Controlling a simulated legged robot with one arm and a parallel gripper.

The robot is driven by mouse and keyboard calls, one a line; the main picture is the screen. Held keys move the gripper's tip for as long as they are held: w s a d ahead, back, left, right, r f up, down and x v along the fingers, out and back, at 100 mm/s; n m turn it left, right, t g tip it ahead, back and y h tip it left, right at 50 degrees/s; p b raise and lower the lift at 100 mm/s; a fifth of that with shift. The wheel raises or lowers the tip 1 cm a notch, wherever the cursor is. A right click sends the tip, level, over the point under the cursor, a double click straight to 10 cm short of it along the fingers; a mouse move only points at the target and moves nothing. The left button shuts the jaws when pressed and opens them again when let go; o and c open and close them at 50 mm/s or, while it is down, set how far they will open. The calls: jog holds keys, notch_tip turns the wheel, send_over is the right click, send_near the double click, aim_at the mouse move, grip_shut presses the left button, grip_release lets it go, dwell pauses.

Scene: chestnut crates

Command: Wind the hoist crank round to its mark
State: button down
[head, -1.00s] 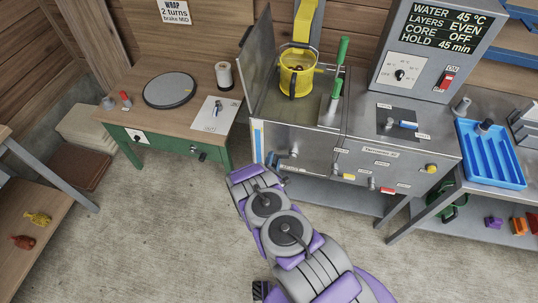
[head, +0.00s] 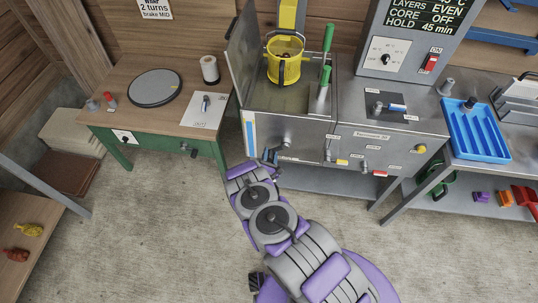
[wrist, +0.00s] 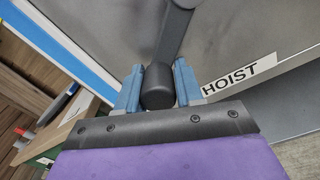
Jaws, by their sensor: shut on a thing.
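The hoist crank is a dark grey arm (wrist: 172,35) with a round dark knob (wrist: 158,88), on the metal front beside the HOIST label (wrist: 229,74) in the wrist view. My gripper (wrist: 158,92) has its blue fingers shut on the knob, one on each side. The crank arm rises from the knob toward the top of the wrist view. In the head view my gripper (head: 270,156) is at the lower left of the steel unit's front (head: 300,135), and the crank is small there. I cannot make out the crank's mark.
A yellow basket (head: 284,72) hangs under a yellow hoist post over the open steel tank. Small knobs and levers line the unit's front to the right. A green-fronted bench (head: 165,142) stands at left, a blue tray (head: 476,130) at right.

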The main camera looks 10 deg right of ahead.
jog(key=shift+w+r, duration=0.15)
jog(key=shift+r, duration=0.15)
jog(key=c, duration=1)
grip_release()
jog(key=shift+o, duration=1.1)
jog(key=shift+f, duration=0.15)
jog(key=shift+a, duration=0.1)
jog(key=v, duration=1.7)
jog(key=shift+s, duration=0.25)
